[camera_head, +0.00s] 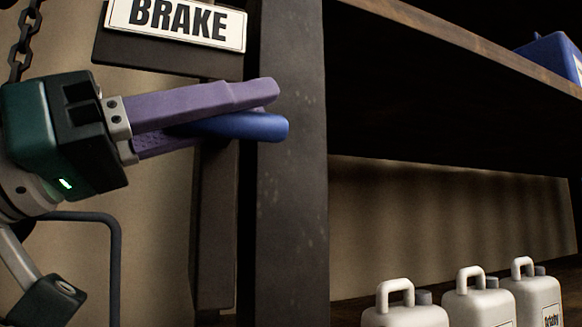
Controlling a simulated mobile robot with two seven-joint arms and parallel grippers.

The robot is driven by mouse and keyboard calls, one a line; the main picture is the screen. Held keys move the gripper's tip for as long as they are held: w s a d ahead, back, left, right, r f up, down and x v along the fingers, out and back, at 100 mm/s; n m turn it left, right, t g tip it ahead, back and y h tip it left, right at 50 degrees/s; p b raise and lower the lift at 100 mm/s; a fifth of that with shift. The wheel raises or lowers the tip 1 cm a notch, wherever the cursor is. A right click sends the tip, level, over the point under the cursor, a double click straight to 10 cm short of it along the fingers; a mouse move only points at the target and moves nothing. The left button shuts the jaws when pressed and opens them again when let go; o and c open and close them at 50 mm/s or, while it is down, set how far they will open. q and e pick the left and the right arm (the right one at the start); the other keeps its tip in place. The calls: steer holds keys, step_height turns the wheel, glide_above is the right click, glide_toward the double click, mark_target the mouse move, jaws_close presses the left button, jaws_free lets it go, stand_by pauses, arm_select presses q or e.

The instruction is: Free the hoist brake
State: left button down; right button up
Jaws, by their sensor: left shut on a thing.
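The hoist brake's blue lever (262,127) sticks out below the white BRAKE sign (178,22), in front of a dark upright post. My left gripper (268,110) comes in from the left with purple fingers and is shut on the blue lever. The lever's rounded end shows just past the fingertips; the rest of it is hidden behind the fingers. A dark vertical bracket (215,225) runs down behind the lever. My right gripper is not in view.
The dark post (292,220) stands right beside the lever. A shelf (460,40) extends to the right with a blue container (550,58) on top. Several white jugs (478,305) stand below it. A chain (24,40) hangs at upper left.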

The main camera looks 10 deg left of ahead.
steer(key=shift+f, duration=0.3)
arm_select(q)
steer(key=c, duration=0.7)
jaws_free()
